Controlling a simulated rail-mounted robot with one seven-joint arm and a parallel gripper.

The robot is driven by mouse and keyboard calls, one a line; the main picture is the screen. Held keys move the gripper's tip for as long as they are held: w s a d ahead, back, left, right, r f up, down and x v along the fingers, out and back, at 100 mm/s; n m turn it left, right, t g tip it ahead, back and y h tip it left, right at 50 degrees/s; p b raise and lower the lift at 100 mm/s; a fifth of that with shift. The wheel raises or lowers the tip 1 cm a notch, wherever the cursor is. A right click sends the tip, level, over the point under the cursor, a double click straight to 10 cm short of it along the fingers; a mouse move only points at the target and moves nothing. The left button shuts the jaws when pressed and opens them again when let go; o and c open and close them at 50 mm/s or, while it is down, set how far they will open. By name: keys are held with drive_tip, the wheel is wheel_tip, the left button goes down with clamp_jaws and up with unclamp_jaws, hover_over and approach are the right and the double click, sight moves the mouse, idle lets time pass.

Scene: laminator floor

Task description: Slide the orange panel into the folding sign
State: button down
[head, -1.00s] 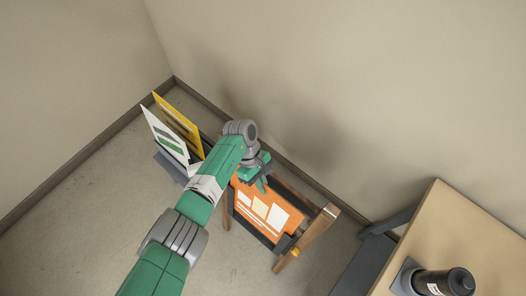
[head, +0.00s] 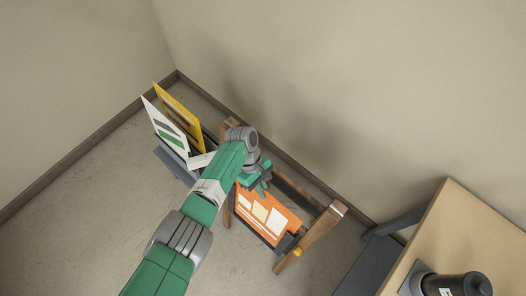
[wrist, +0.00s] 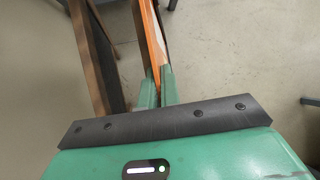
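The orange panel (head: 262,214), with white and cream patches, stands inside the wooden folding sign (head: 318,232), between its end posts. In the head view a dark bar runs along the panel's lower edge. My gripper (head: 262,188) is at the panel's upper edge, toward the left end. In the wrist view the panel (wrist: 153,40) runs between the two green fingertips (wrist: 158,92), which are close together on it. The sign's wooden rail (wrist: 92,50) lies to the left of the panel there, apart from it. My arm hides the sign's left end in part. I cannot tell how deeply the panel is seated.
A dark rack (head: 170,158) left of the sign holds a yellow panel (head: 178,112) and a white-and-green panel (head: 165,125). A table (head: 470,235) with a dark cylinder (head: 458,285) stands at right. Walls close off the back and left. The front floor is clear.

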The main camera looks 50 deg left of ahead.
drive_tip(key=shift+s+f+b, duration=0.15)
drive_tip(key=shift+f+b, duration=0.4)
drive_tip(key=shift+f, duration=0.45)
drive_tip(key=c, duration=1.5)
unclamp_jaws()
drive_tip(key=shift+c, duration=0.2)
drive_tip(key=shift+r, duration=0.1)
drive_tip(key=p+v, duration=0.1)
drive_tip(key=v, duration=0.6)
drive_tip(key=shift+a+r+p, duration=0.2)
drive_tip(key=shift+r+p, duration=0.1)
